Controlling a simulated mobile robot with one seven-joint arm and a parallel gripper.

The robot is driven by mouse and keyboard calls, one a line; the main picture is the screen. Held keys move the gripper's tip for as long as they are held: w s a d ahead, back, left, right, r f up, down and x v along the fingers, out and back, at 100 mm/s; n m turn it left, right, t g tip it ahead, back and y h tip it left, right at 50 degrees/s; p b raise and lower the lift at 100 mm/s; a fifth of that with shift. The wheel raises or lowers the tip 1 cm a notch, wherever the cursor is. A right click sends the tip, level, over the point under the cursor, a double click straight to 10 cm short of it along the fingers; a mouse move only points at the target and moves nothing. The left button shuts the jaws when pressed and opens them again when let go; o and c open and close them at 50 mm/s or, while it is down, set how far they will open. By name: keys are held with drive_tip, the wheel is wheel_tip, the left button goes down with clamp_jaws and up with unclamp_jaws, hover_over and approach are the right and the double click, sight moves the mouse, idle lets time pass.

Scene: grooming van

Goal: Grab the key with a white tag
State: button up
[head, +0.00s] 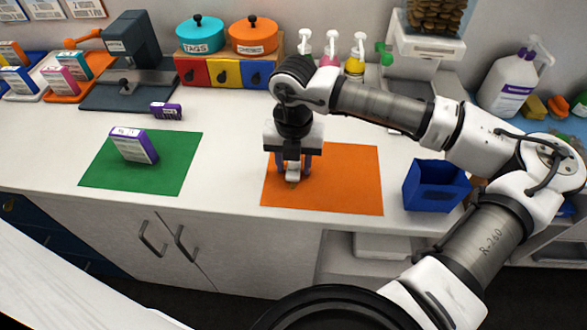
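My gripper (293,173) points down over the left part of the orange mat (345,183). Its two fingers are spread apart. A small pale thing (293,177) shows between and just below the fingers, at the mat. It may be the white tag of the key, but it is too small and too covered by my gripper to be sure. No key shape can be made out elsewhere on the counter.
A green mat (100,174) with a purple-and-white box (134,145) lies to the left. A smaller purple box (166,111) lies behind it. A blue bin (435,186) stands right of the orange mat. Bottles (355,62) and drawers (225,74) line the back. Counter between the mats is clear.

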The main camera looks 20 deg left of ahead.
drive_tip(key=c, duration=0.7)
drive_tip(key=shift+r, duration=0.1)
